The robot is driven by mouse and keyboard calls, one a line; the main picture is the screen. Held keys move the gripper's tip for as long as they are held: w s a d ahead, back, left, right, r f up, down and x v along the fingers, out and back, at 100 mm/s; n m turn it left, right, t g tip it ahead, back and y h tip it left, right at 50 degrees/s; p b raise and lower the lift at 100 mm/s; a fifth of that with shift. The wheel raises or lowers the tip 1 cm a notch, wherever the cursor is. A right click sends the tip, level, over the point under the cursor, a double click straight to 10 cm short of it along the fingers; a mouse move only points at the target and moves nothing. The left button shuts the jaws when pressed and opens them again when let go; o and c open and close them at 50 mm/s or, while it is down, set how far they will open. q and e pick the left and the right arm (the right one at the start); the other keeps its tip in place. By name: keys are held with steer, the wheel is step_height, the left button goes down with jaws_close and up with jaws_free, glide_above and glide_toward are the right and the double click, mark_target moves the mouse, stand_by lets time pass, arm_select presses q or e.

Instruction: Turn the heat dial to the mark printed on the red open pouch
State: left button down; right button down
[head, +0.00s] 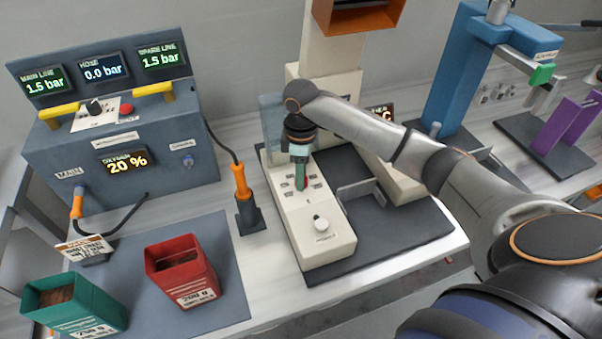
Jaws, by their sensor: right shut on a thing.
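The red open pouch (207,265) stands on the dark mat at the lower left. Its top is open with brown contents, and a white label on its front is too small to read surely. The cream control panel (328,250) stands right of it, with small printed marks around the heat dial spot. My right gripper (301,184) reaches down onto this spot from above and is shut on the heat dial. The gripper mostly hides the dial, so its pointing direction cannot be told. My left gripper is not in view.
A green open pouch (110,300) stands left of the red one. A pale round knob (320,223) sits on the panel's near end. An orange-handled tool (241,180) stands in a holder left of the panel. A grey gauge console (150,160) is behind.

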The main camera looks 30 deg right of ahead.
steer(key=shift+r+n, duration=0.1)
steer(key=shift+n, duration=0.3)
steer(key=c, duration=0.5)
jaws_free()
step_height(320, 180, up, 12)
steer(key=shift+r, duration=0.25)
stand_by(0.6)
